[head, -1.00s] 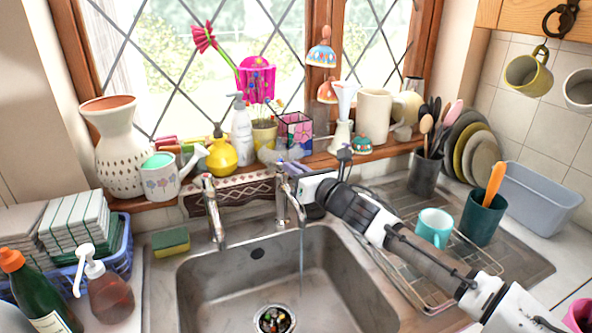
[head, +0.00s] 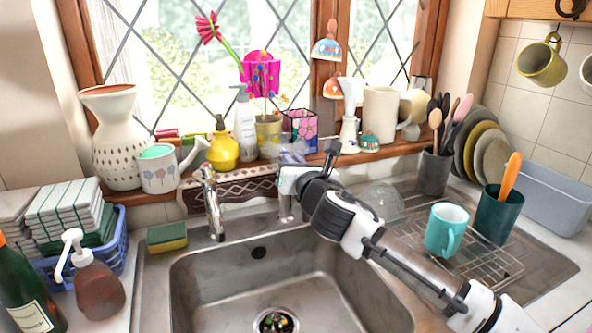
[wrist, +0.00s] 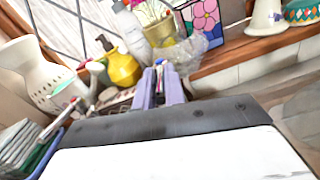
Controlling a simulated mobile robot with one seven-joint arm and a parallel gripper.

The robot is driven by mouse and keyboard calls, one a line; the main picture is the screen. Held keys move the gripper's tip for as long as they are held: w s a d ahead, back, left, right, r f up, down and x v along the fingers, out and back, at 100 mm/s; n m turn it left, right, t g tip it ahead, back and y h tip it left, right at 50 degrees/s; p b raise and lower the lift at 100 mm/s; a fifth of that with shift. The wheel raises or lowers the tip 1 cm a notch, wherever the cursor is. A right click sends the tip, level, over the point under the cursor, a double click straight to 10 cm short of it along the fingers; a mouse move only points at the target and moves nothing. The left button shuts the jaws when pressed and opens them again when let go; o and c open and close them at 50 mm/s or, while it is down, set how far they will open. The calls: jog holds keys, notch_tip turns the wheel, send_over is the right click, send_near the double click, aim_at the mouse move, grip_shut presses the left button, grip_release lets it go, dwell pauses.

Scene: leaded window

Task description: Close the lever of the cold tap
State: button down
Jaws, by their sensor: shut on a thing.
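The cold tap (head: 286,208) is the right one of two taps behind the sink; my gripper and wrist hide most of it in the head view. No water stream shows under its spout. My gripper (head: 291,160) is over the top of this tap. In the wrist view its pale purple fingers (wrist: 160,85) are close together, shut on the tap's lever, of which only a small tip (wrist: 160,63) shows between them. The exact angle of the lever is hidden. The other tap (head: 213,205) stands to the left, clear of my gripper.
Behind the taps the sill holds a yellow soap bottle (head: 222,150), a white pump bottle (head: 245,130) and a floral box (head: 300,133). A sponge (head: 167,237) lies left. A turquoise mug (head: 446,229) stands on the rack by my arm. The sink basin (head: 215,290) is open below.

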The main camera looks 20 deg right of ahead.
jog(key=shift+f, duration=0.1)
jog(key=c, duration=1.5)
grip_release()
jog(key=shift+o, duration=0.2)
jog(key=shift+s, duration=0.1)
jog(key=s+b, duration=0.2)
jog(key=s, duration=1.1)
jog(key=shift+s+b, duration=0.35)
